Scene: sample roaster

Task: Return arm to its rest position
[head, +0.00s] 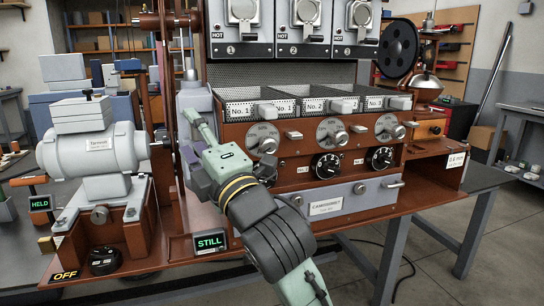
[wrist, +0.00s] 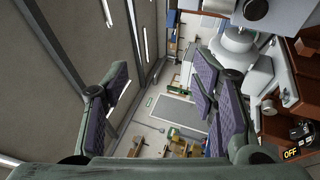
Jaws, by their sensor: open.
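My arm reaches up from the bottom of the head view, in front of the red-brown roaster (head: 350,168). My gripper (head: 196,150) is at the arm's far end, near the left side of the drawer and knob panel. In the wrist view my gripper (wrist: 160,75) is open, with its two padded fingers wide apart and nothing between them. Whether the gripper touches the machine cannot be told from the head view.
A grey motor (head: 95,145) stands on the left of the machine. A "STILL" sign (head: 211,242) and an "OFF" sign (head: 65,276) are near the front edge. A grey bench (head: 522,125) stands at right. Open floor (head: 450,265) shows at lower right.

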